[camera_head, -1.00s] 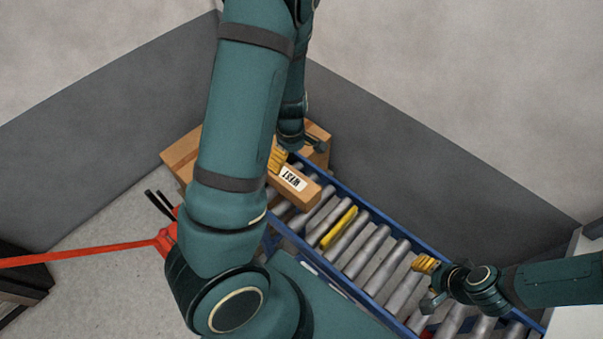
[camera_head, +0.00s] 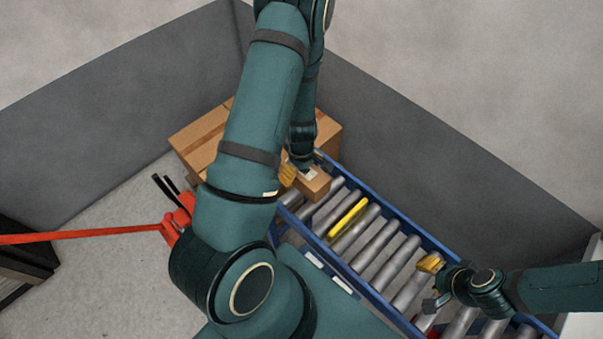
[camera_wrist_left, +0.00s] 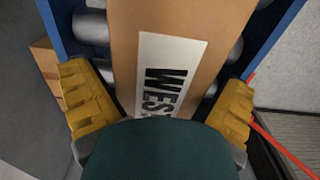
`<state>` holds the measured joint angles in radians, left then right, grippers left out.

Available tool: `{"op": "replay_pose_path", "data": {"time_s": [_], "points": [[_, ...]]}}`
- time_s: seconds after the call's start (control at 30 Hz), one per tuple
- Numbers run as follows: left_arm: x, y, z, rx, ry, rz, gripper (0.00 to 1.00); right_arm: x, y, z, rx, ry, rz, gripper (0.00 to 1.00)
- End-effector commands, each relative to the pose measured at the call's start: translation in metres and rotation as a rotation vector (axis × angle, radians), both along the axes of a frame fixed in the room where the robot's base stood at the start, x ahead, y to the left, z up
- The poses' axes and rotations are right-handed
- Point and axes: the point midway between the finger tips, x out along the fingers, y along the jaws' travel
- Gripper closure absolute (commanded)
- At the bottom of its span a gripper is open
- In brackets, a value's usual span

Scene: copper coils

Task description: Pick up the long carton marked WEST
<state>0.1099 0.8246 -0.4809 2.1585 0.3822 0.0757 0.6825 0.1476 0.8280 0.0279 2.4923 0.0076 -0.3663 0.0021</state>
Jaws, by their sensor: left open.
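The long carton marked WEST (camera_head: 317,184) lies on the roller conveyor, mostly hidden behind my left arm in the head view. In the left wrist view the brown carton (camera_wrist_left: 190,20) runs away from my gripper, with its white WEST label (camera_wrist_left: 165,75) facing up. My left gripper (camera_head: 302,172) is open over the carton. In the wrist view its yellow fingers (camera_wrist_left: 162,112) stand on either side of the carton, with gaps visible. Whether they reach below its top cannot be told. My right gripper (camera_head: 433,281) hangs over the rollers at the right, apart from the carton; its finger gap is unclear.
The conveyor has a blue side rail (camera_head: 390,215) and grey rollers, one of them yellow (camera_head: 348,217). Larger cardboard boxes (camera_head: 200,140) stand behind my left arm.

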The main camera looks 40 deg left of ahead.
Motion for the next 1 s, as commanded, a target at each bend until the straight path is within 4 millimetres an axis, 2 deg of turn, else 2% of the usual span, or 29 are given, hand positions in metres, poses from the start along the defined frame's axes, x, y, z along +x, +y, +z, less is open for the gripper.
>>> {"op": "replay_pose_path", "data": {"time_s": [0.27, 0.3, 0.47, 0.5, 0.63, 1.0], "points": [[0.0008, -0.0002, -0.0047, 0.001, -0.002, -0.001, 0.00, 0.0000, -0.0001, -0.0007, 0.000, 0.000, 0.000, 0.53], [0.0008, -0.0002, -0.0046, 0.001, -0.002, -0.001, 0.04, 0.0000, -0.0001, -0.0007, 0.000, 0.000, 0.000, 0.53], [0.0007, -0.0002, -0.0046, 0.000, -0.002, 0.000, 0.60, 0.0000, -0.0001, -0.0007, 0.000, 0.000, 0.000, 0.53], [0.0007, -0.0002, -0.0045, 0.000, -0.002, 0.000, 0.63, -0.0001, 0.0000, -0.0007, 0.000, 0.000, 0.000, 0.53], [0.0007, -0.0001, -0.0045, 0.001, -0.002, 0.000, 0.68, -0.0001, 0.0000, -0.0007, 0.000, 0.000, 0.000, 0.53], [0.0012, 0.0000, -0.0015, 0.001, -0.003, -0.001, 0.68, -0.0002, -0.0001, -0.0001, 0.000, 0.000, 0.000, 0.53]]}}
